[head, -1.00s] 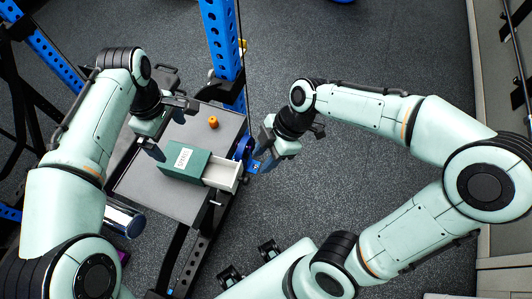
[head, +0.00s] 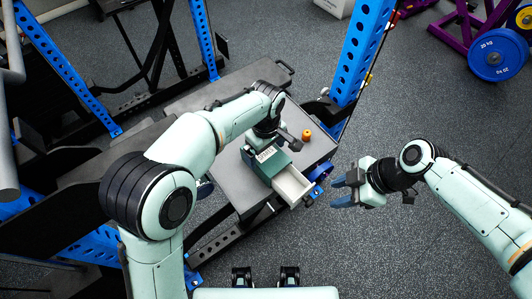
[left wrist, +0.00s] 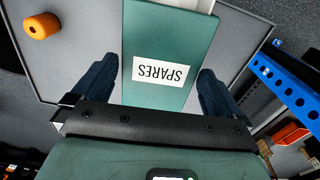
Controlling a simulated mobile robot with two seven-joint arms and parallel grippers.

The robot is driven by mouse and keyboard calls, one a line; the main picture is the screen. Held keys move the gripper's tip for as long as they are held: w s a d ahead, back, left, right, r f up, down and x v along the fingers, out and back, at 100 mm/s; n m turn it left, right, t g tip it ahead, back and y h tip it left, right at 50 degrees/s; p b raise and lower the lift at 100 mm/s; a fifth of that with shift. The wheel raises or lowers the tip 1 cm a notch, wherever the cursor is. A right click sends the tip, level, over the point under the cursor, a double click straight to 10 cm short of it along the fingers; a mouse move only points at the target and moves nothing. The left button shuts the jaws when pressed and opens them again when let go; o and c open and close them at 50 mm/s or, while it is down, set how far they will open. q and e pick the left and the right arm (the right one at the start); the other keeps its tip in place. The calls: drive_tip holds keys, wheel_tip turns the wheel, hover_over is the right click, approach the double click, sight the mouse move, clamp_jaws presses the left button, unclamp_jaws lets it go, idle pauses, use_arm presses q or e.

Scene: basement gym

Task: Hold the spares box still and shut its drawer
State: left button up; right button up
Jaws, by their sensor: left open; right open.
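The green spares box (head: 278,164) sits on a grey bench top, its white drawer (head: 292,186) pulled out toward the lower right. In the left wrist view the box (left wrist: 150,35) shows its SPARES label, and part of the white drawer (left wrist: 192,4) shows at the top edge. My left gripper (left wrist: 155,88) is open, with one finger on each side of the box's closed end; gaps show between fingers and box. In the head view my left arm partly hides that end. My right gripper (head: 342,191) is open and empty, to the right of the drawer and apart from it.
A small orange object (head: 306,136) stands on the grey bench top (head: 318,148) behind the box; it also shows in the left wrist view (left wrist: 42,26). A blue rack post (head: 362,55) rises behind the bench. Floor right of the bench is clear.

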use_arm(q)
drive_tip(key=shift+f, duration=1.3)
drive_tip(key=c, duration=0.8)
use_arm(e)
clamp_jaws()
